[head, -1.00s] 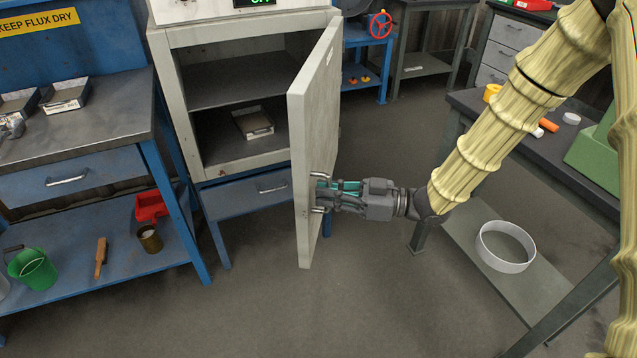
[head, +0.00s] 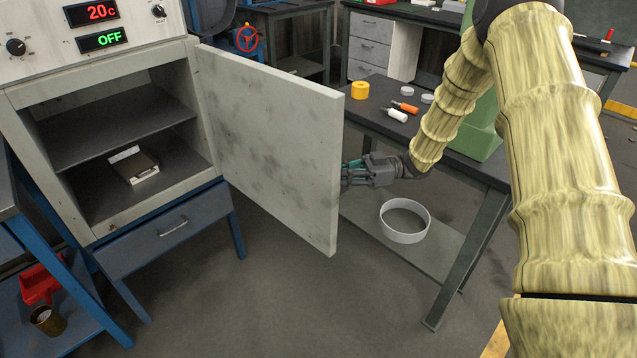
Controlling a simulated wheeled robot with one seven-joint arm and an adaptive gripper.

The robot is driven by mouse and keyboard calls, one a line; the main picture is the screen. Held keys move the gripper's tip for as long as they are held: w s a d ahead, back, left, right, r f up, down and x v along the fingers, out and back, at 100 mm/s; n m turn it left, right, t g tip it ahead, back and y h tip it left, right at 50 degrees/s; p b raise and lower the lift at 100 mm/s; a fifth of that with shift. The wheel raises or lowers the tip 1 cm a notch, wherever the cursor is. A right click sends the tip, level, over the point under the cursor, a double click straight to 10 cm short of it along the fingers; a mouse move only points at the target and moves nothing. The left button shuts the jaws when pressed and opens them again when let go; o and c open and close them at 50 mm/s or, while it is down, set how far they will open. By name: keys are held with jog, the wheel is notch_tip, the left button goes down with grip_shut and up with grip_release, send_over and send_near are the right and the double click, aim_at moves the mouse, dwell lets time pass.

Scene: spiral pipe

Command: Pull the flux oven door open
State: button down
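The flux oven (head: 195,105) stands at the left with its front uncovered, showing a shelf and a small tray (head: 133,166) inside. Its pale grey door (head: 270,140) is hinged on the right side of the opening and stands wide open, swung out to the right. Its stained inner face is toward me. My gripper (head: 353,174) is at the door's free edge, on the outer-face side. The door hides my fingertips and the handle, so their grip does not show.
A blue bench with a red scoop (head: 40,284) is at lower left. Floor (head: 240,300) before the door is clear.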

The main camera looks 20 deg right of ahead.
jog(key=shift+w+d+f, duration=0.1)
jog(key=shift+w+d, duration=0.1)
jog(key=shift+d, duration=0.25)
jog(key=c, duration=1.5)
grip_release()
jog(key=shift+c, duration=0.2)
